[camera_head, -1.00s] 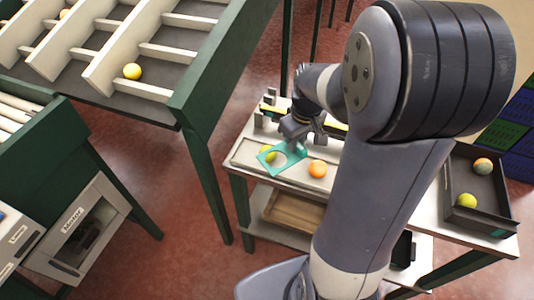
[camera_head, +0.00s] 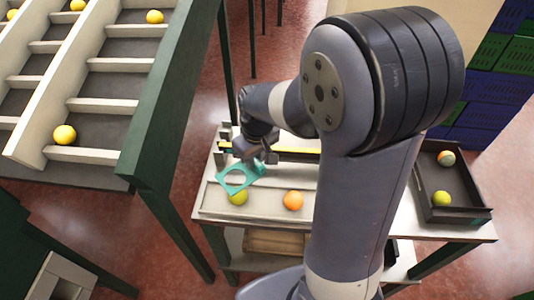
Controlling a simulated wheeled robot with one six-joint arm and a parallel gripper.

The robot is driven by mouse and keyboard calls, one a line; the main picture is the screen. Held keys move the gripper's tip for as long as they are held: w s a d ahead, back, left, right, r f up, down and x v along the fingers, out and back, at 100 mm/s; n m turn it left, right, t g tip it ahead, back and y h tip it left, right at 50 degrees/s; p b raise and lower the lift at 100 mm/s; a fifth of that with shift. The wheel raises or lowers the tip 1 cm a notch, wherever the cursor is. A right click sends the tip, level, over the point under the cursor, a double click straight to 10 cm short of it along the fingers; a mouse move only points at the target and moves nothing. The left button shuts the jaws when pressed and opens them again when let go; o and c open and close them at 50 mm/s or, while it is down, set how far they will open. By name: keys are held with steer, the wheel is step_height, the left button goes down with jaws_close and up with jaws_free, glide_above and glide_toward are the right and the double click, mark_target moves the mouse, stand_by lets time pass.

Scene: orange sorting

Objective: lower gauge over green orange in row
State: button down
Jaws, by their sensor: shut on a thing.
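My gripper (camera_head: 262,164) is shut on the teal gauge (camera_head: 252,181), a flat plate with a round hole. The gauge is tilted and held over the row on the pale table (camera_head: 210,204). My arm hides the table's middle.
A dark tray (camera_head: 427,195) on the right holds a mixed-colour orange (camera_head: 446,158) and a yellow-green orange (camera_head: 441,199). A sloped rack (camera_head: 100,106) with yellow oranges stands at the left. Coloured crates (camera_head: 490,100) stand at the back right.

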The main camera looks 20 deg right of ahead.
steer(key=shift+f+b, duration=1.95)
steer(key=shift+f, duration=0.6)
steer(key=shift+f+b, duration=1.95)
steer(key=shift+f, duration=0.45)
steer(key=shift+r, duration=0.2)
steer(key=shift+r+p, duration=3.2)
steer(key=shift+r, duration=0.75)
steer(key=shift+f, duration=0.1)
